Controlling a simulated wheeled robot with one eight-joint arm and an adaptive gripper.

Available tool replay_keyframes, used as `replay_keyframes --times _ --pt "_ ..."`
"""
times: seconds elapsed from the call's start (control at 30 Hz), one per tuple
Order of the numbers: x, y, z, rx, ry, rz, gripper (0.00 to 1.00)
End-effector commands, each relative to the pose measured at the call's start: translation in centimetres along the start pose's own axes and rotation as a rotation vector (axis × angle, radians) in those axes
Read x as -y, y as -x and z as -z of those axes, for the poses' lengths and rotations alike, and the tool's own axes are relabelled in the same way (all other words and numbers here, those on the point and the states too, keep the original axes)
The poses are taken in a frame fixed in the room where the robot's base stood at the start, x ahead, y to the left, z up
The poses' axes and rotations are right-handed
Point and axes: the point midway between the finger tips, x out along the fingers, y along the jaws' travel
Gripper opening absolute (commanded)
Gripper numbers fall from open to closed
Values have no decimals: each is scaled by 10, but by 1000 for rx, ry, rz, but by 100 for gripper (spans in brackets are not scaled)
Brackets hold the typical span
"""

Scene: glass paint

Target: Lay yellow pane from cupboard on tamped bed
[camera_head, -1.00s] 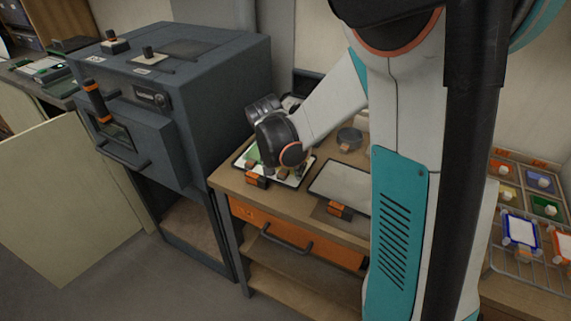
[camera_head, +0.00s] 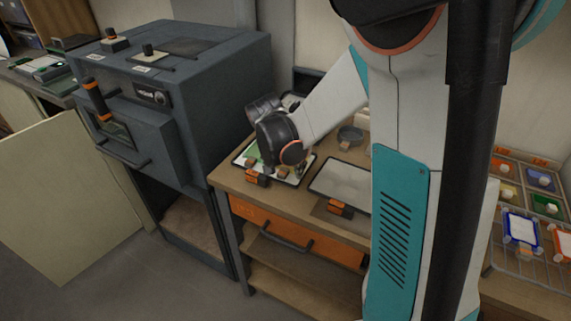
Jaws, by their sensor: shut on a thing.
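My gripper (camera_head: 287,170) is low over the left framed tray (camera_head: 241,165) on the wooden bench. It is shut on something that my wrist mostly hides. I cannot make out its colour or whether it touches the tray. A green piece (camera_head: 254,151) shows at the tray's left side. A second framed tray (camera_head: 345,182) with a plain pale surface lies to the right, partly behind my arm. Which tray is the tamped bed I cannot tell. A yellow pane (camera_head: 508,190) is partly visible in the rack at the right edge; no other yellow pane is clear.
A large grey cabinet (camera_head: 190,90) stands left of the bench, with a pale open panel (camera_head: 70,200) beside it. A compartment rack (camera_head: 540,160) holds coloured panes, and a blue-framed pane (camera_head: 522,230) lies on a wire shelf.

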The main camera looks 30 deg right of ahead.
Motion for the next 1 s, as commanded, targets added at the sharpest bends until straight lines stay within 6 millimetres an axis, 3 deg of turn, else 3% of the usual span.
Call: replay_keyframes --times 0.17,0.2,0.27,0.73,1.0 --pt "0 0 0 0 0 0 46" --pt "0 0 0 0 0 0 78" --pt "0 0 0 0 0 0 92" --pt "0 1 0 0 0 0 93" --pt "0 17 7 0 0 0 93"
